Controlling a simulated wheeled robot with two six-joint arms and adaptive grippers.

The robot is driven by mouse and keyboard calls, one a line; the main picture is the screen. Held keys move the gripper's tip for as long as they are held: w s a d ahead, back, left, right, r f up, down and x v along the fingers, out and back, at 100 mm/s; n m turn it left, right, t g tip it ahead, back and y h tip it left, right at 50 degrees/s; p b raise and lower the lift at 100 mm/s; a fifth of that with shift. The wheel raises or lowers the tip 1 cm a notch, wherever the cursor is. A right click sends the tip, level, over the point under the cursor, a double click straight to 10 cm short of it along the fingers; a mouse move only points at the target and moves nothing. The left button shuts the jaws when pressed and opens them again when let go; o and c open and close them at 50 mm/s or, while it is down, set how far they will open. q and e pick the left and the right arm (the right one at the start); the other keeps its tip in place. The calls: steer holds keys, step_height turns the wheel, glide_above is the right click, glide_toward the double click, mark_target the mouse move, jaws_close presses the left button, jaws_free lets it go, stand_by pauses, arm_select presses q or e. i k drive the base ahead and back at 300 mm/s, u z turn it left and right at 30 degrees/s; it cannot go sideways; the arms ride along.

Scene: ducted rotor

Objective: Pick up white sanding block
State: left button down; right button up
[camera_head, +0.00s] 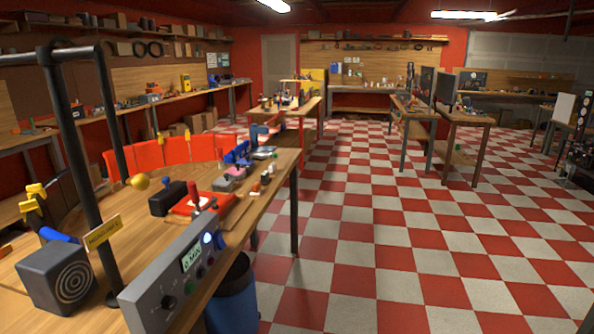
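I cannot pick out a white sanding block for certain. A small white item (265,179) stands near the right edge of the near wooden workbench (262,205), among small dark and brown pieces. It is too small to tell whether it is the block. A pale flat item (264,152) lies farther back on the same bench. Neither of my grippers shows in this view.
A grey control box (177,275) and a dark cube (57,277) stand at the bench's near end, beside dark upright pipes (73,150). A blue bin (234,298) stands below the bench. The checkered floor (390,240) to the right is largely clear.

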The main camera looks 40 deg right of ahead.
mark_target(272, 170)
steer(key=z, duration=1.7)
steer(key=i, duration=3.7)
steer(key=u, duration=3.05)
